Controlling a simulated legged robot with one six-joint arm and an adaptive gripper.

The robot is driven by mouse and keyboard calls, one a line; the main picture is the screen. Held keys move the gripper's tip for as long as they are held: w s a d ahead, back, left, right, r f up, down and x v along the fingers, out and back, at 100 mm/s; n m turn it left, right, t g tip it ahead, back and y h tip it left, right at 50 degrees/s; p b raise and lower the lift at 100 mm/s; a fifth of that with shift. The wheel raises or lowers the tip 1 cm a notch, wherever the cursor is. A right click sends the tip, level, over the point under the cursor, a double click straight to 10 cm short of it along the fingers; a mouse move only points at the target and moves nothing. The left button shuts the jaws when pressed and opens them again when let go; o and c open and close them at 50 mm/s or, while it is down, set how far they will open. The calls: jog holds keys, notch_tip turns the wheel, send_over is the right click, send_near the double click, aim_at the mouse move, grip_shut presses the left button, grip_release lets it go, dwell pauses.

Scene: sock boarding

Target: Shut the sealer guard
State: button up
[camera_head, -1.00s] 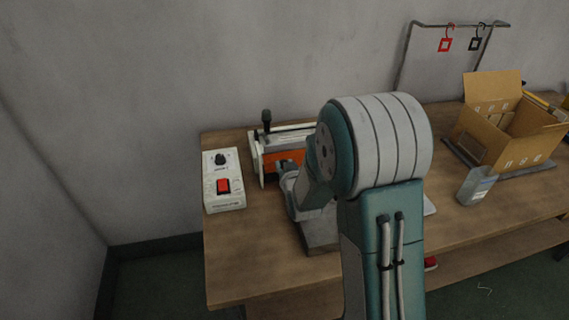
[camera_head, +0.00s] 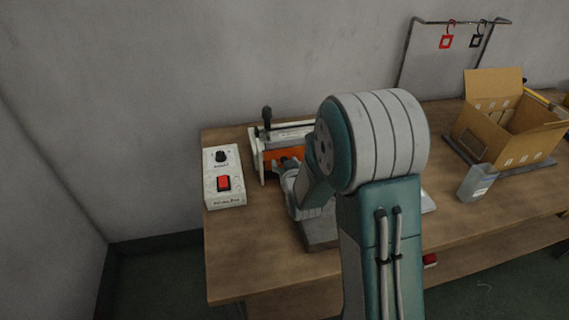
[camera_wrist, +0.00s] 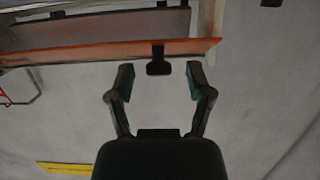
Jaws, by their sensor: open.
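The sealer (camera_head: 257,160) stands at the back left of the table, with a black upright knob at its far-left corner. Its orange guard (camera_head: 280,155) shows across the front, partly hidden by my arm. In the wrist view the guard (camera_wrist: 105,53) is an orange edge strip with a clear panel behind it. A small black tab (camera_wrist: 158,66) hangs from the strip. My gripper (camera_wrist: 160,75) is open, its fingers on either side of the tab, level with or just short of it. I cannot tell whether they touch it. The gripper is mostly hidden in the head view.
A white control box (camera_head: 223,178) with a knob and red switch stands left of the sealer. A wire rack (camera_head: 460,22) with red and black tags stands behind.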

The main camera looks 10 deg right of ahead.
jog(key=v, duration=0.7)
jog(key=shift+s, duration=0.2)
